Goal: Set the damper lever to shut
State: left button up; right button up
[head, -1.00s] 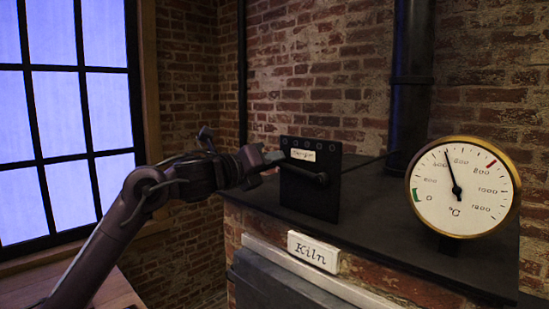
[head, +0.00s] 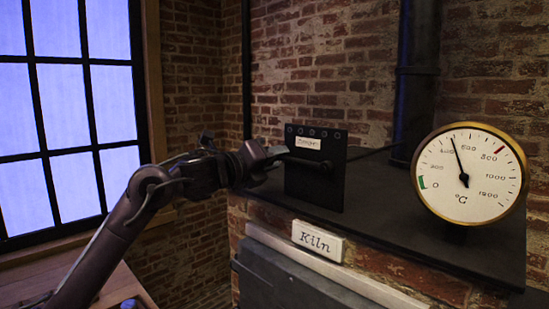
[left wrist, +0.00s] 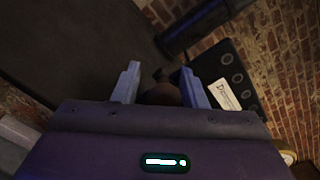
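The damper plate (head: 316,185) is a dark upright panel with a row of round holes along its top and a small paper label (head: 307,143). The dark damper lever (head: 308,163) sticks out from its front, with its free end toward the left. My left gripper (head: 274,157) is at the plate's left side, close to the lever's end. In the left wrist view, the gripper's two pale fingers (left wrist: 160,88) stand apart, with a dark rounded knob (left wrist: 160,93) between or just beyond them; contact cannot be told. My right gripper is not in view.
The kiln (head: 450,262) has a dark top and a "Kiln" sign (head: 318,241). A round brass-rimmed temperature gauge (head: 468,174) stands to the right. A black pipe (head: 416,80) rises behind. A brick wall is at the back and a window at the left.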

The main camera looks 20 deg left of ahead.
pick_arm(q)
jog(key=shift+o, duration=1)
jog(key=shift+d+f, duration=0.2)
jog(key=shift+f, duration=0.25)
jog(key=shift+r, duration=0.15)
jog(key=shift+r, duration=0.1)
jog(key=shift+s, duration=0.1)
jog(key=shift+s+a, duration=0.15)
jog(key=shift+s, duration=0.05)
jog(key=b+v, duration=0.3)
jog(key=v, duration=0.4)
jog(key=shift+s, duration=0.15)
